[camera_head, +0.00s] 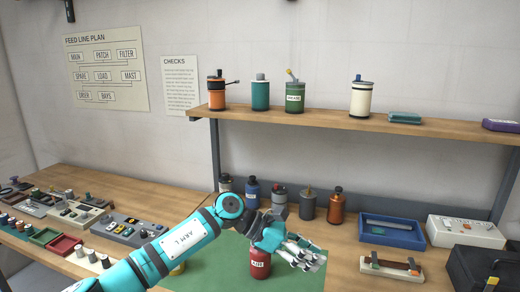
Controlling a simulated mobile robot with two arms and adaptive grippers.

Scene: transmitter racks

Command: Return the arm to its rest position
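My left arm, marked ARM L, reaches in from the lower left over the bench. Its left gripper (316,257) points to the right above the green mat (225,262). Its fingers look spread apart, with nothing seen between them. A red canister (260,265) with a white label stands on the mat just left of the fingers, its top partly hidden by the gripper. I cannot tell whether they touch. A yellow item (178,269) shows partly behind my arm. My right gripper is not in view.
Several canisters (336,206) stand behind the mat under the wooden shelf (320,118), which holds more canisters. A blue tray (391,232), a small rack (391,267), a white box (465,232) and a black case (482,270) are right. Control panels (128,229) crowd the left.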

